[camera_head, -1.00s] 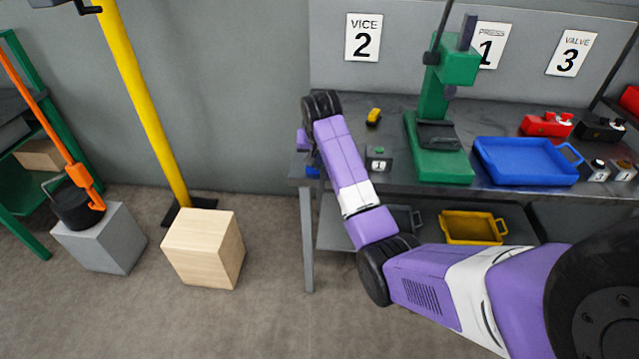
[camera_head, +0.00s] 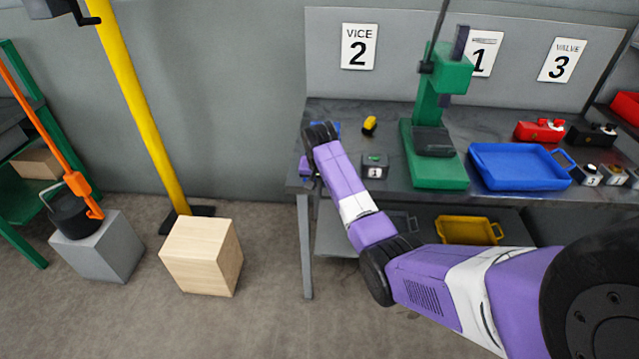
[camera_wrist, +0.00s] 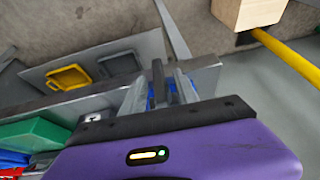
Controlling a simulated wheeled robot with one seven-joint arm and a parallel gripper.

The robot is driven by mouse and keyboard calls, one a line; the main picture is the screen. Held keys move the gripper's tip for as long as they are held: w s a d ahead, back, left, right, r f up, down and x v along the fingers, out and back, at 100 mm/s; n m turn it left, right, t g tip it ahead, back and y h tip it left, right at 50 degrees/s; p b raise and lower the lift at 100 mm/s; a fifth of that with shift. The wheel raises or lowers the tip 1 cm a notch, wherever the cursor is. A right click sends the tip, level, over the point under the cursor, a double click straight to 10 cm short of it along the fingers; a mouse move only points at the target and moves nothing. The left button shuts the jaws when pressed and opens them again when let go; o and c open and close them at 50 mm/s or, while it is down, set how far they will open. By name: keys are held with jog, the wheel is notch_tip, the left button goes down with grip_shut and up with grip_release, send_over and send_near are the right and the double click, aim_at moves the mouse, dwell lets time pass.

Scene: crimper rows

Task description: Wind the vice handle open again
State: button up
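The vice stands at the left end of the bench under the "VICE 2" sign (camera_head: 358,46). My wrist covers most of it in the head view; small blue parts (camera_head: 328,127) show beside the wrist. In the wrist view, blue parts (camera_wrist: 172,88) show between grey shapes, just beyond my purple gripper body. My gripper (camera_wrist: 158,82) is at the vice's end of the bench, with a dark upright piece at its front. I cannot make out the vice handle, or whether the fingers touch or hold it.
On the bench (camera_head: 400,185) are a green press (camera_head: 434,140), a blue tray (camera_head: 520,168), a small yellow item (camera_head: 369,125) and a box marked 1 (camera_head: 375,166). A yellow tray (camera_head: 468,230) sits on the lower shelf. Floor left of the bench is clear up to a wooden block (camera_head: 200,255).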

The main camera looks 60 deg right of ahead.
jog(key=shift+f, duration=0.15)
jog(key=shift+c, duration=0.3)
grip_shut()
jog(key=shift+w, duration=0.1)
